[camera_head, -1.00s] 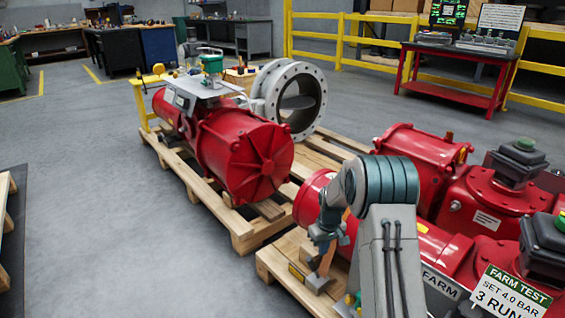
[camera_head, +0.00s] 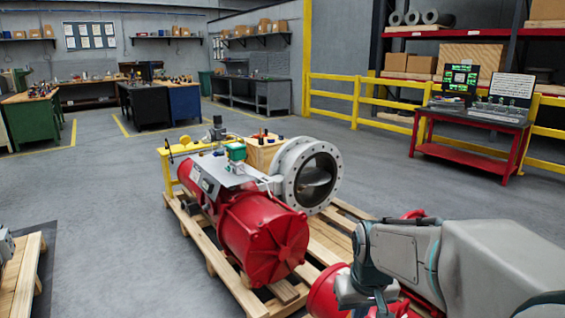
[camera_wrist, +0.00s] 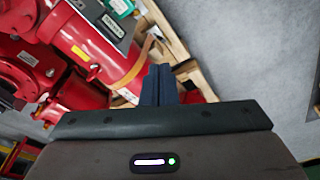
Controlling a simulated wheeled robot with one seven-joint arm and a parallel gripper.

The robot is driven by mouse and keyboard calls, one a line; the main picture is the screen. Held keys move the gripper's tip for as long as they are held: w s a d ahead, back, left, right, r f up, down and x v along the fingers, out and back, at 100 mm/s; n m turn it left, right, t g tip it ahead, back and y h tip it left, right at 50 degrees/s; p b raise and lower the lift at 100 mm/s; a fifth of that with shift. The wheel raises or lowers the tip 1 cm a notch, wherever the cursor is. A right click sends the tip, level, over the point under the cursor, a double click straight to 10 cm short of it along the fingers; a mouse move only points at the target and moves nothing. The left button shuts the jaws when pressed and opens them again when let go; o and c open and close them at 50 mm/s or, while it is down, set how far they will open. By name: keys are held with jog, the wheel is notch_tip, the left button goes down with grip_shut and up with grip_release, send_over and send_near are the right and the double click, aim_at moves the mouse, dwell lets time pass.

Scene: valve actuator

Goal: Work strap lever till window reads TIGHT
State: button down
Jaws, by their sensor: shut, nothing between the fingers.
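In the wrist view, my gripper (camera_wrist: 159,85) shows as two dark blue fingers pressed together with nothing between them. They point at a red cylinder (camera_wrist: 105,48) lying on a wooden pallet (camera_wrist: 172,38). An orange-brown strap (camera_wrist: 138,62) crosses the cylinder's end just beyond the fingertips, apart from them as far as I can tell. I cannot make out the lever or a window with readable text. In the head view my wrist hides most of the near red cylinder (camera_head: 323,293).
A red valve actuator (camera_head: 262,235) with a grey flanged valve (camera_head: 308,178) sits on a pallet (camera_head: 192,228) ahead. A red table (camera_head: 470,131) and yellow railing (camera_head: 357,97) stand at the back right. Grey floor (camera_head: 105,205) is open to the left.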

jog(key=s+r+m+p, duration=0.1)
jog(key=s+r+p, duration=0.7)
jog(key=s+r, duration=0.3)
jog(key=shift+s+a+r+t+p, duration=0.25)
jog(key=shift+s+r+t+p, duration=0.05)
jog(key=shift+s, duration=0.2)
jog(key=w+f+n+g+h+b, duration=0.1)
jog(key=w+f+n+h+b, duration=0.55)
jog(key=f, duration=1.05)
jog(key=w+f+n+h+b, duration=0.3)
jog(key=w+f+n+b, duration=0.4)
jog(key=w+f+b, duration=0.7)
jog(key=w+a+f+n+t+b, duration=0.1)
jog(key=f+n, duration=0.4)
jog(key=f, duration=0.7)
jog(key=w+a+f+n+t+b, duration=0.2)
jog(key=a+f+n+t+b, duration=0.2)
jog(key=f, duration=0.8)
jog(key=w+a+f+n+t+b, duration=0.1)
jog(key=a+f+n+t+b, duration=0.2)
jog(key=a+f+n, duration=0.3)
notch_tip(320, 180, down, 6)
jog(key=shift+w+r, duration=0.1)
jog(key=shift+w, duration=0.1)
